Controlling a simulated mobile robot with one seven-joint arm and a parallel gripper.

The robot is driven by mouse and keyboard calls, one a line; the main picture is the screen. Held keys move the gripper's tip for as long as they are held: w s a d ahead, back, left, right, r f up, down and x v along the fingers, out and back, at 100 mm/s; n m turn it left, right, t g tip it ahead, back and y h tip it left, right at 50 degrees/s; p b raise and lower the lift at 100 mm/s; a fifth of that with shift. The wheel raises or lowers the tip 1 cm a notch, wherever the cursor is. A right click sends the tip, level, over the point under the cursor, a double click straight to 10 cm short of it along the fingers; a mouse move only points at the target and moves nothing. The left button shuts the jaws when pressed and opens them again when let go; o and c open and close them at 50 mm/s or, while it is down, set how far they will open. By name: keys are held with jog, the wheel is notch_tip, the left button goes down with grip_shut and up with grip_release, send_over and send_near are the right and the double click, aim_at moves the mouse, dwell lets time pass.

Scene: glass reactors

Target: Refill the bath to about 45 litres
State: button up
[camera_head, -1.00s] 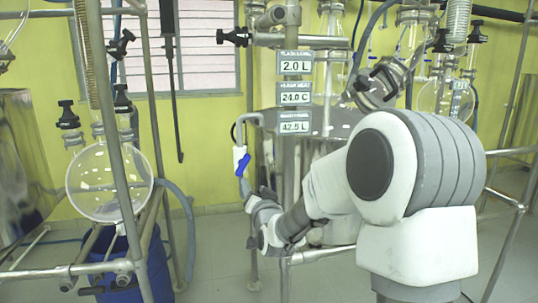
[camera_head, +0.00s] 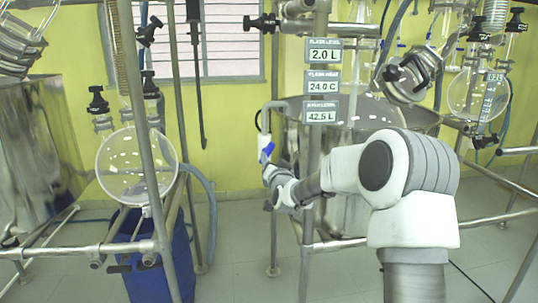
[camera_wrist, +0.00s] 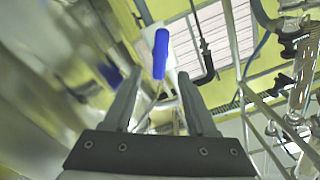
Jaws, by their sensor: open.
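A white tap with a blue lever (camera_head: 267,152) hangs on a bent pipe left of the steel post. The blue lever (camera_wrist: 160,53) also shows in the wrist view, beyond and between my fingertips. My gripper (camera_head: 271,174) is open and empty, just below the lever; whether it touches the lever cannot be told. In the wrist view, my gripper (camera_wrist: 160,85) shows two dark, parted fingers. The steel bath (camera_head: 352,112) stands behind the post, partly hidden by it and my arm. The lowest panel (camera_head: 322,112) on the post reads 42.5 L.
Panels above read 2.0 L (camera_head: 324,50) and 24.0 C (camera_head: 323,77). A round glass flask (camera_head: 137,167) in a steel frame stands left, above a blue drum (camera_head: 160,262). Another glass flask (camera_head: 478,92) hangs at right. Pale floor shows between the frames.

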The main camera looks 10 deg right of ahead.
aim_at(269, 152)
jog(key=shift+w, duration=3.3)
grip_shut()
